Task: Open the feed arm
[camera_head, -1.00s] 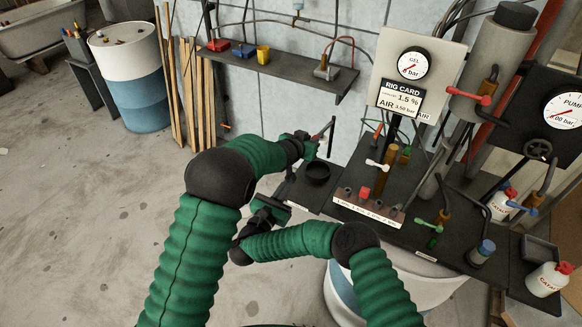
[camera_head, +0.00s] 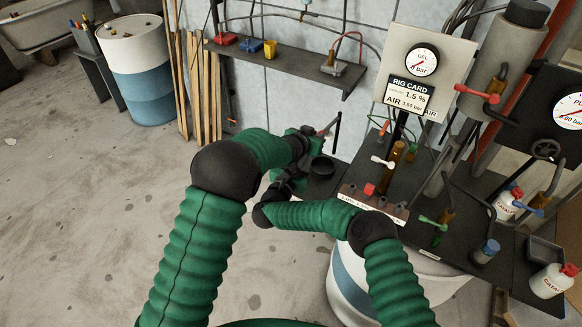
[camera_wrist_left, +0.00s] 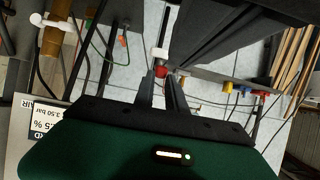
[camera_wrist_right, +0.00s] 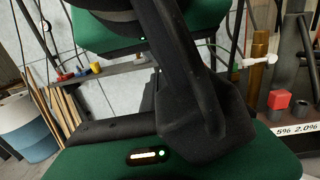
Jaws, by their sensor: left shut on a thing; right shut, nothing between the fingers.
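My left gripper (camera_head: 318,142) is at the far left end of the dark bench, by a thin dark upright rod (camera_head: 338,128) with a reddish bar beside it. In the left wrist view its fingers (camera_wrist_left: 163,88) are closed around a small red part (camera_wrist_left: 160,71) with a white piece just beyond. I cannot tell whether this part belongs to the feed arm. My right gripper (camera_head: 290,182) is shut and empty, just below the left one, left of a round black cup (camera_head: 321,167). Its fingertips are largely hidden in the head view.
The bench carries a white-handled valve (camera_head: 383,162), a red block (camera_head: 369,189), a green-handled valve (camera_head: 434,222) and white bottles (camera_head: 550,281). A gauge panel with a rig card (camera_head: 410,93) stands behind. A wall shelf (camera_head: 300,68) is above; open floor lies left.

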